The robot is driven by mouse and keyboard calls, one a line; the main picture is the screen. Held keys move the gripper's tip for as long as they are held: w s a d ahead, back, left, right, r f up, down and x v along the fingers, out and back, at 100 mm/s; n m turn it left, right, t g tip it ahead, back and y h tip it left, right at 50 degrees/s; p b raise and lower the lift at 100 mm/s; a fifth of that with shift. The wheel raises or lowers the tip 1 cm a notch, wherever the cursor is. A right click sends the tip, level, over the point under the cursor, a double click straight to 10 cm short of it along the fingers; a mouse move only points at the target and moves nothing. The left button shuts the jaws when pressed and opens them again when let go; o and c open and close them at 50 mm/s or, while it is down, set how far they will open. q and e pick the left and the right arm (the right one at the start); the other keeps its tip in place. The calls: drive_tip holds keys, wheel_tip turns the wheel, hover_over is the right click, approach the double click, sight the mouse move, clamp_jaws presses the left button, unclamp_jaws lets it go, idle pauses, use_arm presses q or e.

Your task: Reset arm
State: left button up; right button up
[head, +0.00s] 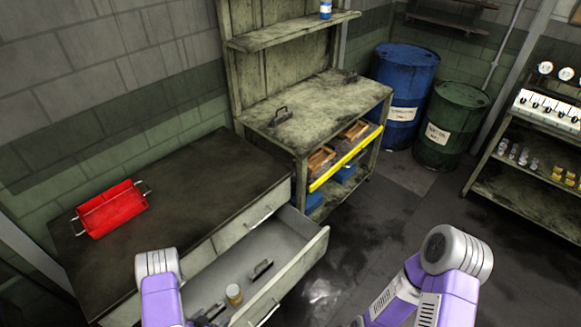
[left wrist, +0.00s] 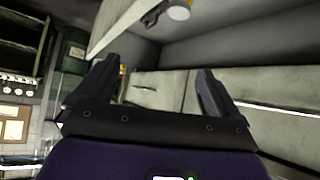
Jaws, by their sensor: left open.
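My left arm (head: 158,285) comes in at the bottom of the head view, beside the open drawer (head: 312,246). My left gripper (head: 208,313) shows as a small dark shape low in the head view, by the drawer's near part. In the left wrist view its two dark fingers (left wrist: 150,88) stand apart with nothing between them. My right arm (head: 445,270) is bent at the lower right, and its gripper is out of view. In the drawer lie a yellowish can (head: 234,294) and a dark handle-like piece (head: 260,270).
A red tray (head: 110,208) sits on the dark cabinet top (head: 190,185). A workbench (head: 330,110) with a yellow-edged shelf stands behind. A blue barrel (head: 404,85) and a green barrel (head: 452,125) stand beyond it. A shelf rack (head: 530,195) is at right. Floor between is clear.

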use_arm(q)
drive_tip(key=s+d+r+n+g+h, duration=0.1)
drive_tip(key=s+d+r+n+g, duration=0.1)
drive_tip(key=s+d+r+g, duration=0.5)
drive_tip(key=s+d+r+n+g+h, duration=0.1)
drive_tip(key=s+d+r+n+g, duration=0.15)
drive_tip(key=d, duration=0.95)
wheel_tip(320, 180, down, 19)
drive_tip(key=b, duration=1.8)
drive_tip(key=shift+s+a, duration=0.25)
drive_tip(key=shift+s, duration=0.05)
use_arm(e)
wheel_tip(320, 180, down, 18)
drive_tip(key=shift+s+r, duration=0.15)
drive_tip(key=shift+s, duration=0.3)
use_arm(q)
drive_tip(key=shift+t, duration=0.25)
